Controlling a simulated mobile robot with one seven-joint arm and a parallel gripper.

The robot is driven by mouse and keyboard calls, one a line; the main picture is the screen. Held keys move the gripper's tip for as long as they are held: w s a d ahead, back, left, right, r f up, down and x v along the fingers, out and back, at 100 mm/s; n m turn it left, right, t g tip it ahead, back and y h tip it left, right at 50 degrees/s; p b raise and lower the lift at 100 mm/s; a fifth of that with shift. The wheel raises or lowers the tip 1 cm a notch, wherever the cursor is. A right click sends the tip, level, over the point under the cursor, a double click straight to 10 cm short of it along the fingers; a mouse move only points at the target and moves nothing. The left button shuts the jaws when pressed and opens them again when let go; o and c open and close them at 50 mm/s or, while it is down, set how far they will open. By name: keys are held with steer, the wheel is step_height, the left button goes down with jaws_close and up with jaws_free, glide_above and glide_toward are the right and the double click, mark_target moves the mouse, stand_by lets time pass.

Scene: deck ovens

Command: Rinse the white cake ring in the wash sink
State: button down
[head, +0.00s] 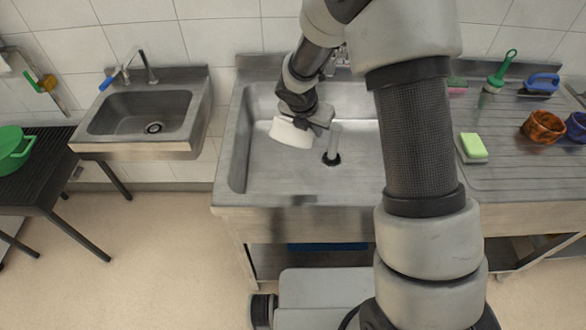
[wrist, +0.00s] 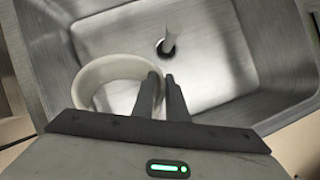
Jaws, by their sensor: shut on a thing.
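The white cake ring (head: 291,132) is held tilted inside or just above the large wash sink (head: 240,150). My gripper (head: 318,118) is shut on the ring's wall. In the wrist view the ring (wrist: 88,76) is a round open band to the left of the fingers, and my gripper (wrist: 160,92) pinches its right side. The sink basin (wrist: 225,60) lies beneath it. A grey upright standpipe (head: 334,140) stands at the drain, to the right of the ring. The tap is mostly hidden behind my arm.
A smaller hand sink (head: 140,115) is on the left wall. A black table (head: 45,165) holds a green pan (head: 12,145).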

steer(key=shift+r+p, duration=2.3)
steer(key=shift+r, duration=0.55)
step_height(320, 180, up, 4)
steer(key=shift+f, duration=0.1)
stand_by(0.8)
